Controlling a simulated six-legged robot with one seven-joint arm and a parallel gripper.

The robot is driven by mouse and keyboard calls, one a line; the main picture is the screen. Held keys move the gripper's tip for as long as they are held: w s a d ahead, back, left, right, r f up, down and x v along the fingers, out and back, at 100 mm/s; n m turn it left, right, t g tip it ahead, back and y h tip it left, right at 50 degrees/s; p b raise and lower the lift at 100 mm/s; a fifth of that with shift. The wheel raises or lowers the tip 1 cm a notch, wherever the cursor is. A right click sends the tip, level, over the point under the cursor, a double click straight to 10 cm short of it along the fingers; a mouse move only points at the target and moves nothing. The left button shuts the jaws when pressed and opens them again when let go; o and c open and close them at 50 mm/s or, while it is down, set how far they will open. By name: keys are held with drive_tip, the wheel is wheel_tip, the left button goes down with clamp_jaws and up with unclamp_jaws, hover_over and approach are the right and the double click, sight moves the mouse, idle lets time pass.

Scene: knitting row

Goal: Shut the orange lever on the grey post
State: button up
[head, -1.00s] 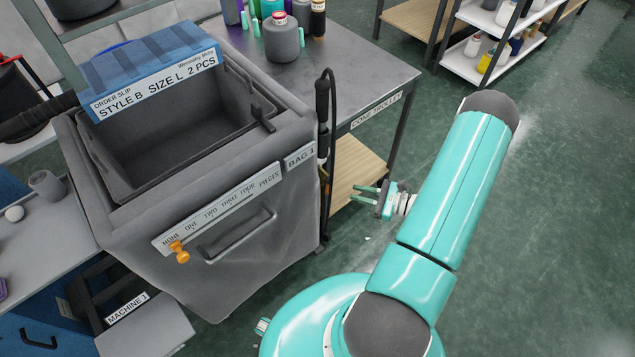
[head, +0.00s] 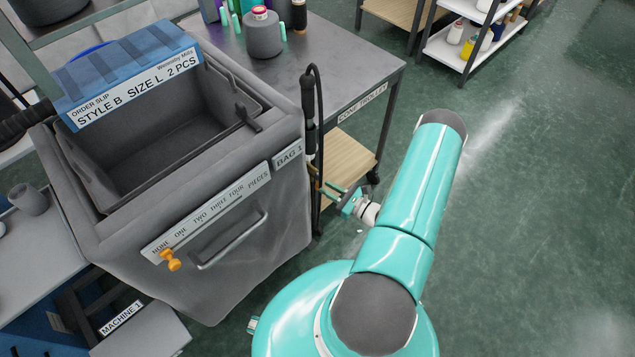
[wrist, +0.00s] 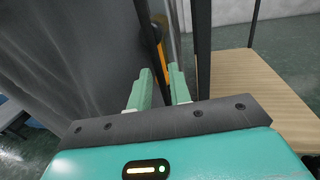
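An orange lever (wrist: 157,40) shows upright in the wrist view, just beyond my fingertips and close beside a thin grey post (wrist: 173,28). A dark bar partly covers the lever. In the head view the lever is mostly hidden behind the black hose and the bag corner. Whether a finger touches the lever, I cannot tell.
The grey bag (head: 235,275) stands close on the left, with an orange knob (head: 170,261) on its label strip. A black hose (head: 320,100) hangs at its corner. The cone trolley (head: 345,60) has a wooden lower shelf (head: 345,158) near my gripper. Green floor is open at right.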

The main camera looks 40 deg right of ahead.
sight(318, 183)
drive_tip(key=x, duration=0.4)
drive_tip(key=shift+w+a, duration=0.2)
drive_tip(key=shift+w, duration=0.15)
clamp_jaws()
